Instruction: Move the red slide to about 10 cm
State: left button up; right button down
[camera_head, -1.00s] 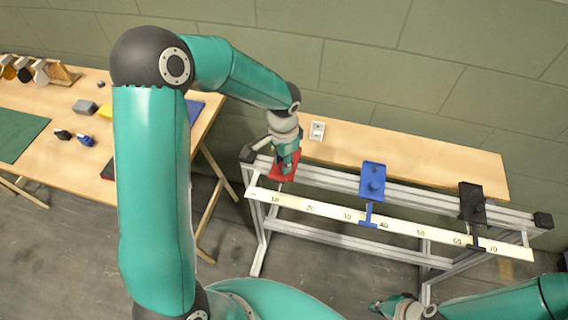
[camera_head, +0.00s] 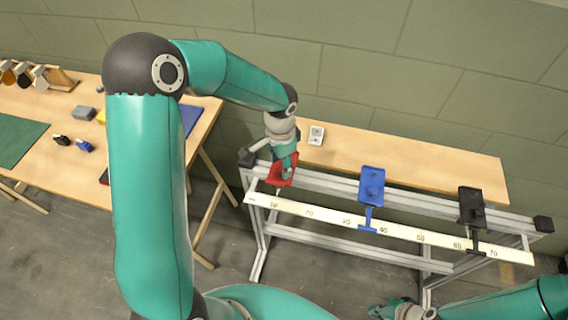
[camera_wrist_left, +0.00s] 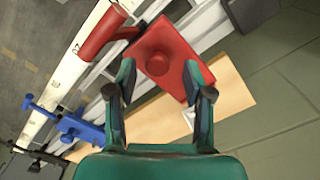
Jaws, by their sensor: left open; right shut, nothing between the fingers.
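The red slide (camera_head: 279,170) sits on the rail near the left end of the scale, with its pointer near the 10 mark. My left gripper (camera_head: 288,168) is over it. In the left wrist view the slide's plate and round knob (camera_wrist_left: 156,62) show ahead of the fingers. The left gripper (camera_wrist_left: 160,88) is open, its fingers on either side of the plate's near part; whether they touch it I cannot tell. The white scale (camera_head: 330,218) runs along the rail's front. My right gripper (camera_head: 384,308) is at the lower right, away from the rail.
A blue slide (camera_head: 372,186) stands near 35 to 40 and a black slide (camera_head: 471,208) near 65 on the same rail. Black end blocks (camera_head: 543,222) cap the rail. A wooden shelf (camera_head: 420,158) lies behind it. A table (camera_head: 50,170) with small objects stands left.

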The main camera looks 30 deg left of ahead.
aim_at(281, 167)
pick_arm(q)
notch_tip(281, 167, up, 11)
jog(key=shift+r, duration=0.15)
dwell(0.7)
